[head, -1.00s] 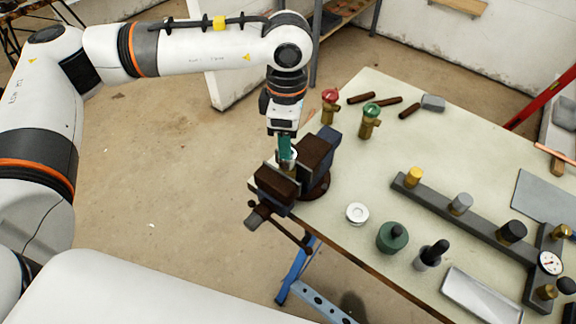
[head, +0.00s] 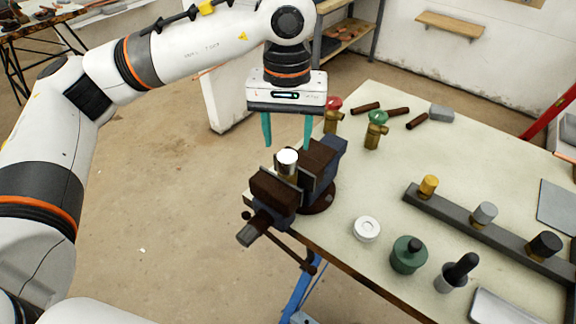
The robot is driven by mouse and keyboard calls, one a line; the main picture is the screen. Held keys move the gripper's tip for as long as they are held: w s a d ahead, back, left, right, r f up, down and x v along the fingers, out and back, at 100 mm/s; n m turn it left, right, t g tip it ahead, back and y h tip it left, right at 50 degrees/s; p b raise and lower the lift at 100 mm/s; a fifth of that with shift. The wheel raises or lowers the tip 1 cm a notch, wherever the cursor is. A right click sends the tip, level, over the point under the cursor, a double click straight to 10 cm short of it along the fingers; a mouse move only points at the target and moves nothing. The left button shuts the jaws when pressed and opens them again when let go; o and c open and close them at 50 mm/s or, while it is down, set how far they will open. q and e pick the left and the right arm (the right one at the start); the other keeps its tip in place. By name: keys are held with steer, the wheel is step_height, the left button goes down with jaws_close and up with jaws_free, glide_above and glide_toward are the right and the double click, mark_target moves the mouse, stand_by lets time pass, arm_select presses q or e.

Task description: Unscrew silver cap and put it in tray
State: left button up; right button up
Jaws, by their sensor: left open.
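A silver cap (head: 287,159) sits on a short brass-coloured piece held upright between the jaws of the vise (head: 318,165) at the table's left corner. My left gripper (head: 287,136) is open, its two green fingers pointing down, spread wide and empty. It hangs above the cap, apart from it. Another silver-grey cap (head: 484,213) stands on the dark bar (head: 460,228) between a yellow one and a black one. The light metal tray (head: 500,308) is partly cut off at the lower right. My right gripper is out of view.
A white round piece (head: 367,229), a green jar (head: 408,254) and a black-topped bottle (head: 457,272) stand in front of the bar. Red-handled (head: 332,115) and green-handled (head: 376,130) valves stand behind the vise. The table's middle is clear.

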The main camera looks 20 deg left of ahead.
mark_target(288, 156)
arm_select(q)
step_height(288, 156, down, 5)
steer(key=b, duration=0.4)
steer(key=shift+b, duration=0.35)
steer(key=shift+c, duration=0.3)
